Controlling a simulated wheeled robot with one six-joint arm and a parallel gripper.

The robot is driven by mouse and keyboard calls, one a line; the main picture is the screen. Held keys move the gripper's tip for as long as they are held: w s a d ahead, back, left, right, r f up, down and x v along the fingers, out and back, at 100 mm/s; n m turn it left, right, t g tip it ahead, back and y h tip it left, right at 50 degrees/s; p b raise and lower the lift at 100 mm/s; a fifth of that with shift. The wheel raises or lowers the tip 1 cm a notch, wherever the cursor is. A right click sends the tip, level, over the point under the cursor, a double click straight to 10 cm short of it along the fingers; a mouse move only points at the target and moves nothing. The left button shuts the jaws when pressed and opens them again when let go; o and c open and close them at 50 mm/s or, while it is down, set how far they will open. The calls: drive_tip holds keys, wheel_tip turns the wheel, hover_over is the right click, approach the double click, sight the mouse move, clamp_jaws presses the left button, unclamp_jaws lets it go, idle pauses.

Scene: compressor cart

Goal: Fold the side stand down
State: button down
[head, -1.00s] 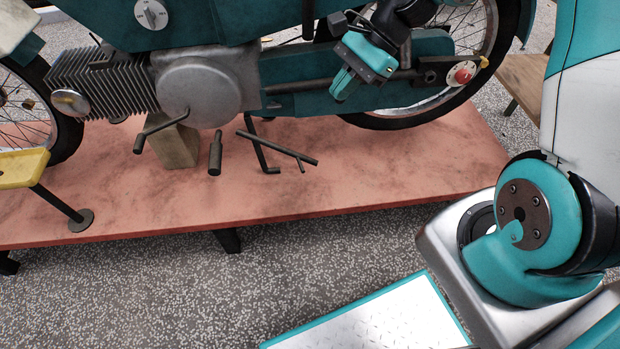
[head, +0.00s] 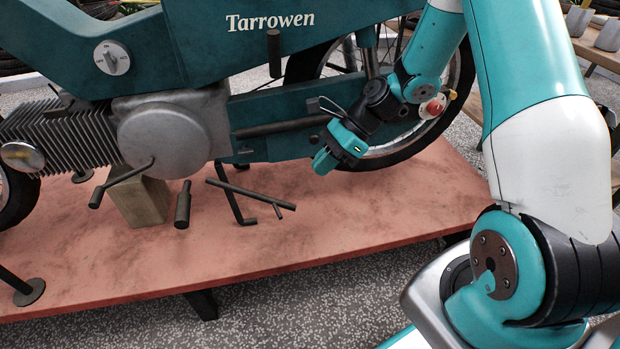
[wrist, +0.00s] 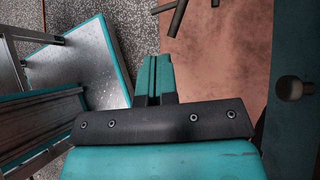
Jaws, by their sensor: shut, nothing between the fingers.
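The side stand appears to be the thin dark bar with a short tang (head: 252,193), below the moped's engine and above the red deck. It lies nearly level, its free end pointing right. A second dark leg (head: 233,203) crosses behind it and slopes down to a bent foot at the deck. My gripper (head: 323,162) is shut and empty, above and right of the bar's free end, apart from it. In the wrist view my shut fingers (wrist: 154,76) point toward the deck. Dark bar ends (wrist: 178,17) show at the top there; which bar is which is unclear.
The green moped (head: 275,115) stands on the red deck (head: 345,220). A wooden block (head: 140,202) sits under the engine, with a pedal crank (head: 122,180) and a dark peg (head: 183,205) near it. The rear wheel (head: 440,115) is behind my arm. The deck's right part is clear.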

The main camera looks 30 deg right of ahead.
drive_tip(key=b+x, duration=0.5)
drive_tip(key=x, duration=0.7)
drive_tip(key=shift+a+b, duration=0.2)
drive_tip(key=shift+b, duration=0.1)
drive_tip(key=shift+f, duration=0.15)
